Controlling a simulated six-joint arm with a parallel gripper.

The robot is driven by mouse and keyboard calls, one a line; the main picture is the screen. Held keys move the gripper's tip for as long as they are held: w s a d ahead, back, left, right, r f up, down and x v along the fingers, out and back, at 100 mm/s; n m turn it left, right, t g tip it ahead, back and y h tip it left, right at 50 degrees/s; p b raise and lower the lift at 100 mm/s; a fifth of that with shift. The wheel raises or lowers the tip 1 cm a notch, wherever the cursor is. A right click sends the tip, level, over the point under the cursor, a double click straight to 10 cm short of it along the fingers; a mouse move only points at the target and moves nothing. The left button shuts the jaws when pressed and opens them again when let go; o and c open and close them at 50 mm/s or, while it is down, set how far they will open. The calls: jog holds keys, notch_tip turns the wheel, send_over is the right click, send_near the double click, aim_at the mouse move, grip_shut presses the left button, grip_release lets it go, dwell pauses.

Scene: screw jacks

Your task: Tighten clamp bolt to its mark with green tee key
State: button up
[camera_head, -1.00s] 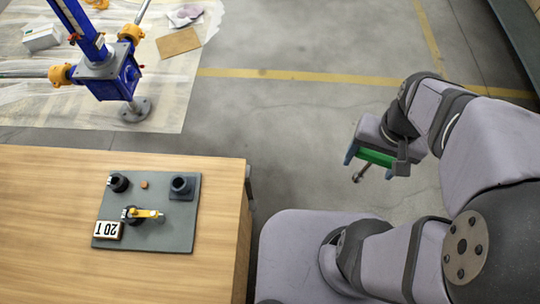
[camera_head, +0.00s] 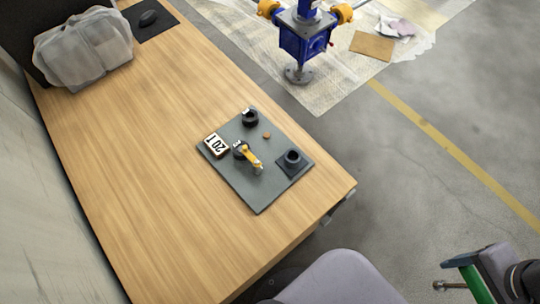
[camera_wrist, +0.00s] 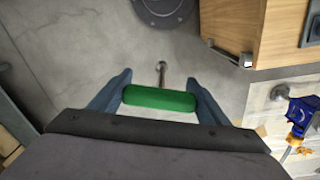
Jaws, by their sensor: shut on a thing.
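My gripper (camera_wrist: 159,82) is shut on the green handle (camera_wrist: 158,99) of the tee key, one blue-grey finger at each end. The key's metal shaft (camera_wrist: 161,72) points away from the gripper over the floor. In the head view the green key (camera_head: 474,280) is at the lower right edge, clear of the bench. A dark grey plate (camera_head: 253,193) on the bench holds a yellow piece (camera_head: 253,158) beside a dark round part. Which part is the clamp bolt, and its mark, I cannot tell at this size.
The plate also carries dark round fittings (camera_head: 292,158), a small orange-brown piece (camera_head: 267,135) and a white "20 T" block (camera_head: 216,145). A wrapped bundle (camera_head: 84,48) sits at the bench's far left. A blue jack (camera_head: 303,38) stands beyond the bench. Most of the wooden bench (camera_head: 170,140) is bare.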

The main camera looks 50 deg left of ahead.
aim_at(481, 285)
jog(key=shift+f+b, duration=0.95)
jog(key=shift+f, duration=0.6)
notch_tip(481, 285, up, 7)
jog(key=p, duration=0.7)
jog(key=shift+r, duration=0.1)
jog(key=shift+w, duration=0.15)
jog(key=w+a+f+n, duration=0.1)
jog(key=w+a+f, duration=0.2)
jog(key=w, duration=0.5)
jog(key=w+a+f+n, duration=0.2)
jog(key=w+f, duration=0.3)
jog(key=w, duration=0.2)
jog(key=shift+w+a+n, duration=0.3)
jog(key=shift+w+a, duration=0.1)
jog(key=shift+a+r, duration=0.1)
